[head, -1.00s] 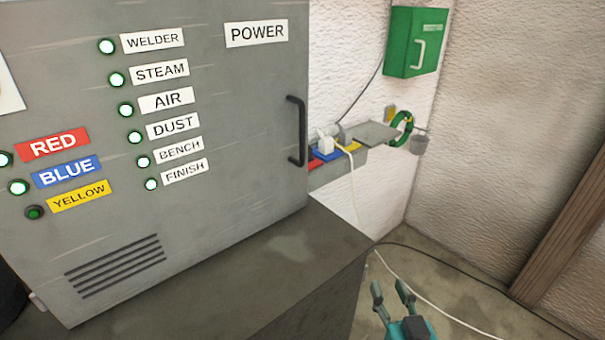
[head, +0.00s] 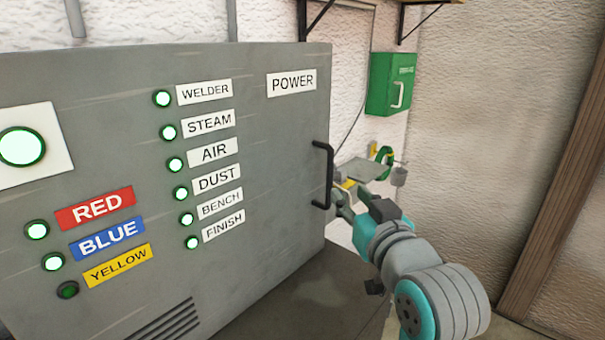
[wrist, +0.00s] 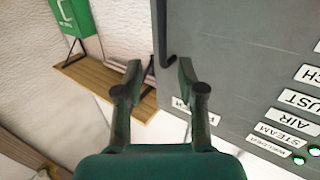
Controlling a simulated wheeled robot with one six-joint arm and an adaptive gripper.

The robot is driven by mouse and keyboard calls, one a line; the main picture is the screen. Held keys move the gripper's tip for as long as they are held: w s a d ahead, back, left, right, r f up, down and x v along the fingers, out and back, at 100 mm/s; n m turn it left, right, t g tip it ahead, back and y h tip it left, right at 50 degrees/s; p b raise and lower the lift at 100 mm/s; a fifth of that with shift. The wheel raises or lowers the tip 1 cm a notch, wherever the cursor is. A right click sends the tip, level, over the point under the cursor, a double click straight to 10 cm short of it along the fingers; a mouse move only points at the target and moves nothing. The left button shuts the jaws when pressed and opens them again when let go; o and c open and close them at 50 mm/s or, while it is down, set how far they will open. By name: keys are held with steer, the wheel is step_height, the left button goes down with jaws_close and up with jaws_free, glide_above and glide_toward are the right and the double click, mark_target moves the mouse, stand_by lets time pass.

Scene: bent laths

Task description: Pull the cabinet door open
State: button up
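The grey cabinet door (head: 250,150) carries a POWER label, several lit lamps and a black upright handle (head: 328,175) at its right edge. The door looks closed. My gripper (head: 340,196) is at the handle's right side, close to its lower half; its fingertips are partly hidden there. In the wrist view, my gripper (wrist: 159,68) is open, with its two fingers apart. The dark handle (wrist: 160,35) shows in line with the gap, nearer the right finger. I see no grip on it, and cannot tell whether a finger touches it.
A small green wall box (head: 390,84) with a white handle hangs behind, right of the cabinet. A grey shelf (head: 366,171) with a green coil (head: 385,155) is on the wall below it. A wooden post (head: 560,180) stands at the right.

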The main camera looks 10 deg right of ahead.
mark_target(330, 175)
steer(key=w, duration=1)
steer(key=shift+w+a, duration=0.4)
jaws_close()
